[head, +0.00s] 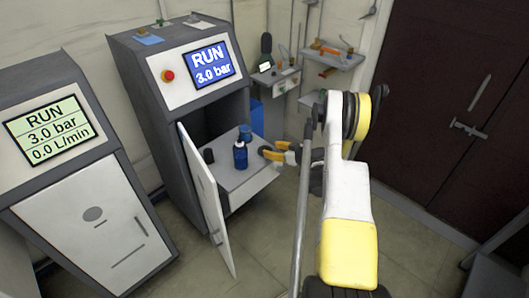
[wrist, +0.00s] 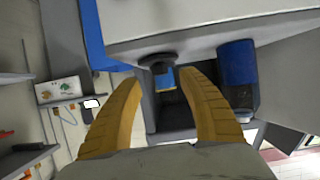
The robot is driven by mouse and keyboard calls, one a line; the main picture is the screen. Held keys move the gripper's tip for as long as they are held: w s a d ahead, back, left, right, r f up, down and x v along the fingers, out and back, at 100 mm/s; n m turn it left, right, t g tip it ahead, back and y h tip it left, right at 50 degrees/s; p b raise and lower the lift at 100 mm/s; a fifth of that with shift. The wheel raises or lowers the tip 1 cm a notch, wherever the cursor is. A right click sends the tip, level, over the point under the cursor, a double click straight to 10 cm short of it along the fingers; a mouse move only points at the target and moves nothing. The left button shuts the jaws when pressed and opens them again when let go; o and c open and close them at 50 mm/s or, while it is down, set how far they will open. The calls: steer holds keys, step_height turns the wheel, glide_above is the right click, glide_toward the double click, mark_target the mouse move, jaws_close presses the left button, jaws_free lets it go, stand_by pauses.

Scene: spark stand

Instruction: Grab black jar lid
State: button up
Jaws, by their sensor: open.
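My gripper (wrist: 158,82) is open, its two yellow fingers spread with nothing touching them. It also shows in the head view (head: 266,152), at the right side of the pull-out shelf (head: 238,182). In the wrist view a small round black piece (wrist: 157,59) with a blue part below it lies beyond and between the fingertips. It may be the black jar lid, but I cannot tell surely. A small black object (head: 208,156) sits at the shelf's left.
A second blue item (head: 245,132) stands behind the jar. The open white cabinet door (head: 207,195) hangs left of the shelf. The cabinet (head: 180,85) rises behind it. Another cabinet (head: 80,190) stands at left. Wall shelves (head: 332,60) hold tools. Floor is clear in front.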

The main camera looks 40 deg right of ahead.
mark_target(265, 147)
steer(key=b+x, duration=0.2)
steer(key=x, duration=0.3)
steer(key=shift+w+b, duration=0.1)
steer(key=shift+b, duration=0.25)
steer(key=shift+r, duration=0.15)
steer(key=c, duration=1)
steer(key=shift+r, duration=0.1)
